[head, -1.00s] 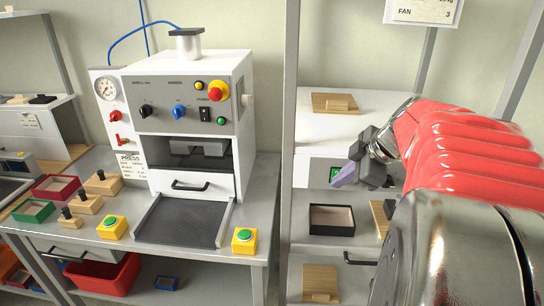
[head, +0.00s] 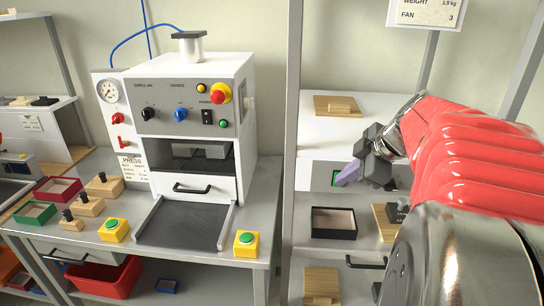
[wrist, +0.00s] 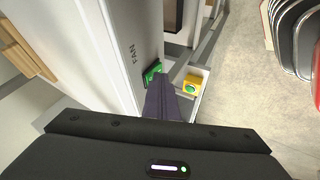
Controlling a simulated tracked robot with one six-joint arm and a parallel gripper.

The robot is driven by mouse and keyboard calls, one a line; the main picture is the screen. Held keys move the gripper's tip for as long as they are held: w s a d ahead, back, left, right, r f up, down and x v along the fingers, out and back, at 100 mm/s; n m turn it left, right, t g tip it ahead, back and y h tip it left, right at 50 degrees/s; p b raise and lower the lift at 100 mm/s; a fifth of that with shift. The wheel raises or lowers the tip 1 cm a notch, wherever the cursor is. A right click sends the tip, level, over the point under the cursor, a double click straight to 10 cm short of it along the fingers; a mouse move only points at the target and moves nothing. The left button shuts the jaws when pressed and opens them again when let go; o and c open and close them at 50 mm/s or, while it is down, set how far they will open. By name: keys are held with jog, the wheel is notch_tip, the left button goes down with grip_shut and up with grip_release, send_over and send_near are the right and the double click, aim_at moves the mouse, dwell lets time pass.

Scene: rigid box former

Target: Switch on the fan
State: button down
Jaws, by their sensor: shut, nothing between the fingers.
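The fan switch is a small green rocker (wrist: 152,72) beside the printed word FAN on a white panel (wrist: 125,62) in the wrist view. In the head view the green switch (head: 336,178) shows on the front of the white unit, partly behind my fingertips. My gripper (head: 345,176) is shut and empty, with its purple fingers pointing at the switch. In the wrist view the shut fingertips (wrist: 160,80) lie right at the lower edge of the switch. I cannot tell whether they touch it, or which way the rocker is tipped.
Left of the shelf post stands a white press (head: 200,130) with yellow button boxes (head: 247,243). Below the switch are a black open box (head: 333,223) and a wooden block (head: 321,285). A wooden piece (head: 337,105) lies on top of the unit.

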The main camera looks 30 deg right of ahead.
jog(key=shift+s+a, duration=0.1)
jog(key=s+a+f+v, duration=0.1)
jog(key=a+v, duration=0.1)
jog(key=v, duration=1)
jog(key=shift+s, duration=0.35)
